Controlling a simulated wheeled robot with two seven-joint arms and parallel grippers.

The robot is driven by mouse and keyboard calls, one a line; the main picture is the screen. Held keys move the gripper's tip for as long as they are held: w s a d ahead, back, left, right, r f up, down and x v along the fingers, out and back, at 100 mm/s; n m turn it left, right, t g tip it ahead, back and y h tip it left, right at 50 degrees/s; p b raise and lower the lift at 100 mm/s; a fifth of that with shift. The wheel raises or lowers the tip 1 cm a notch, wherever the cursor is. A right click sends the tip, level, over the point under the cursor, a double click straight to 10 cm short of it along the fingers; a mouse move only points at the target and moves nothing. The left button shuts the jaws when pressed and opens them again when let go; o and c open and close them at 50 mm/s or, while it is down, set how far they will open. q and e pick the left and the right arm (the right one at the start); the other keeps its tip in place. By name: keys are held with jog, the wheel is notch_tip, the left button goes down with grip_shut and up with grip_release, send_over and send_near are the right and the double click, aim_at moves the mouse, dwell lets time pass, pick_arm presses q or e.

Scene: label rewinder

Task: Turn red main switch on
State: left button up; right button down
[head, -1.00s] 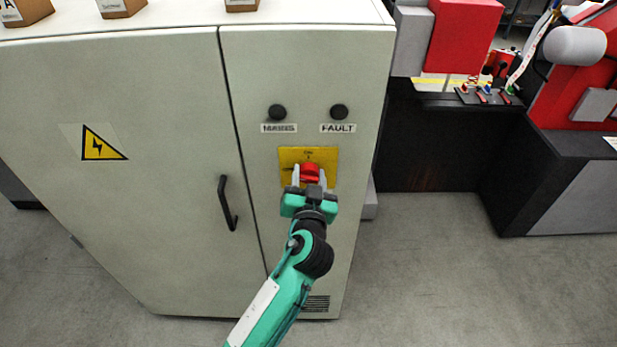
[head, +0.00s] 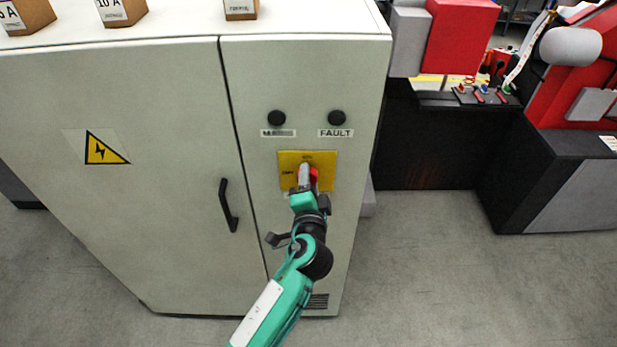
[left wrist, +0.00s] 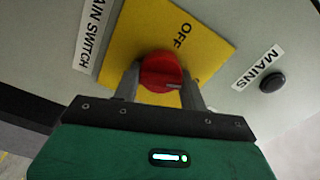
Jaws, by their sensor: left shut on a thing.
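The red main switch (head: 315,178) is a round knob on a yellow plate (head: 328,162) on the front of the pale cabinet. My left gripper (head: 307,176) is at the knob and shut on it. In the left wrist view the red knob (left wrist: 160,70) sits between the two grey fingers, one on each side. The word OFF shows on the yellow plate (left wrist: 140,25) there, rotated in the picture. A small pale mark is on the knob, but which position it points to I cannot tell. My right gripper is not in view.
The MAINS lamp (head: 276,118) and FAULT lamp (head: 337,117) above the plate are dark. A black door handle (head: 227,206) stands out left of my arm. Small boxes (head: 121,10) lie on the cabinet top. Grey floor (head: 430,280) to the right is clear.

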pick_arm(q)
jog(key=shift+r+m+p, duration=0.1)
jog(key=shift+m+p, duration=0.35)
jog(key=shift+m, duration=0.75)
jog(key=shift+m+p, duration=0.3)
jog(key=shift+m, duration=0.4)
jog(key=o, duration=1)
jog(key=shift+f, duration=0.2)
jog(key=shift+c, duration=0.2)
jog(key=shift+s, duration=0.1)
